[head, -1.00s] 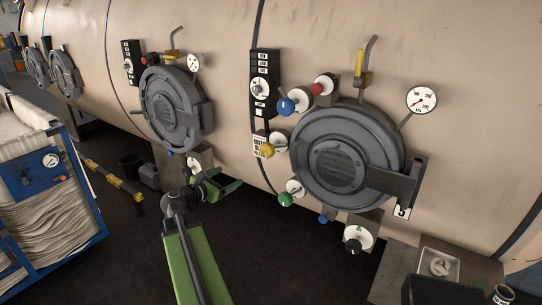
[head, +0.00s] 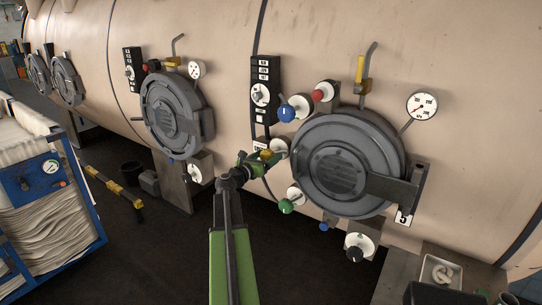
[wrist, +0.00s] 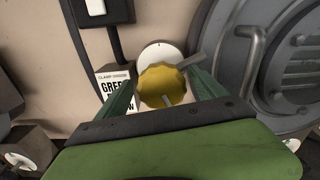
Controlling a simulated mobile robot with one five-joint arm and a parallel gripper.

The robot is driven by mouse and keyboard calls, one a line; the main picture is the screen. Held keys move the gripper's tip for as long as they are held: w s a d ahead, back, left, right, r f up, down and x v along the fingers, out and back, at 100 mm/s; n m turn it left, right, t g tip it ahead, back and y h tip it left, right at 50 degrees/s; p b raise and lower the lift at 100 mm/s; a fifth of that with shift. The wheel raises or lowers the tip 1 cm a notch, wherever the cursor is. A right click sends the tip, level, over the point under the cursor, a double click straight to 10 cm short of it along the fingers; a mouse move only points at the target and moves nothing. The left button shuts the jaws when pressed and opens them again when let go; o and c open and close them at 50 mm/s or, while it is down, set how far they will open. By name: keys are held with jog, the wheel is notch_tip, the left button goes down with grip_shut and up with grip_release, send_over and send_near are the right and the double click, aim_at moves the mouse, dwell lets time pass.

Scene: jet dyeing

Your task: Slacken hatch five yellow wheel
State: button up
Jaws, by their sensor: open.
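The yellow wheel (wrist: 162,85) sits in front of a white dial plate (wrist: 158,54) at the left of hatch five (head: 345,160), which bears a "5" tag (head: 403,217). My gripper (wrist: 164,88) is open, with one green finger on each side of the yellow wheel. I cannot tell whether the fingers touch it. In the head view the yellow wheel (head: 266,155) is partly hidden by my gripper (head: 262,160). A label beside the wheel (wrist: 115,88) reads partly "CLAMP", "GREEN" and "YELLOW"; my finger covers some of it.
Around hatch five are a blue knob (head: 287,114), a red knob (head: 317,96), a green knob (head: 286,206) and a black knob (head: 355,254). A gauge (head: 422,106) is at upper right. A hatch handle (wrist: 250,58) stands close to my right finger.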

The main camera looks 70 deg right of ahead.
jog(key=x, duration=0.3)
jog(key=shift+d, duration=0.15)
